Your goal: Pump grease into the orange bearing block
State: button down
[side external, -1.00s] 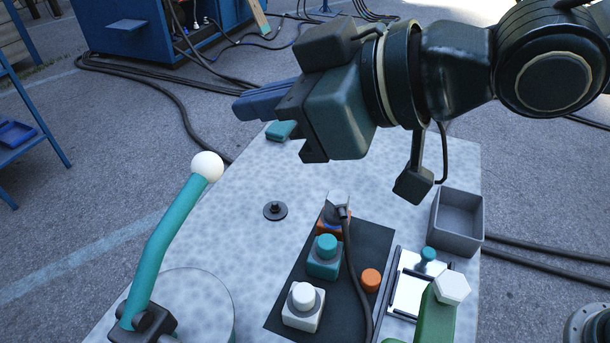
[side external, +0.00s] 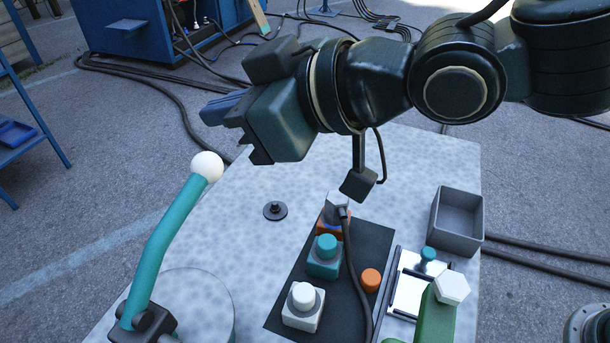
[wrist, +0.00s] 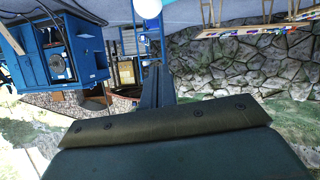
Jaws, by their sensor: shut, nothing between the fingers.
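The orange bearing block (side external: 327,230) stands at the far end of a dark mat on the table. A grey fitting (side external: 337,203) sits on top of it, with a dark hose (side external: 352,270) running from there toward the front. A green lever (side external: 432,317) with a white hexagonal knob (side external: 453,287) stands at the front right. An orange cap (side external: 371,280) rests on the mat. My gripper (side external: 222,107) is shut and empty, high above the table's far left side and away from the block. Its closed fingers also show in the wrist view (wrist: 157,85).
A teal block (side external: 324,262) and a white block (side external: 303,308), both capped, stand on the mat (side external: 278,318). A teal lever (side external: 163,235) with a white ball rises at left. A black knobbed disc (side external: 275,210) lies on open table. A grey bin (side external: 459,245) stands at right.

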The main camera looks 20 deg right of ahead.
aim_at(214, 166)
jog(key=x, duration=0.5)
jog(key=shift+w+a+f, duration=0.1)
jog(key=shift+w+f, duration=0.1)
jog(key=shift+s+d+f, duration=0.1)
jog(key=shift+d+f, duration=0.1)
jog(key=shift+f, duration=0.7)
jog(key=shift+s+d+f, duration=0.1)
jog(key=shift+d+f, duration=0.1)
jog(key=shift+f, duration=0.75)
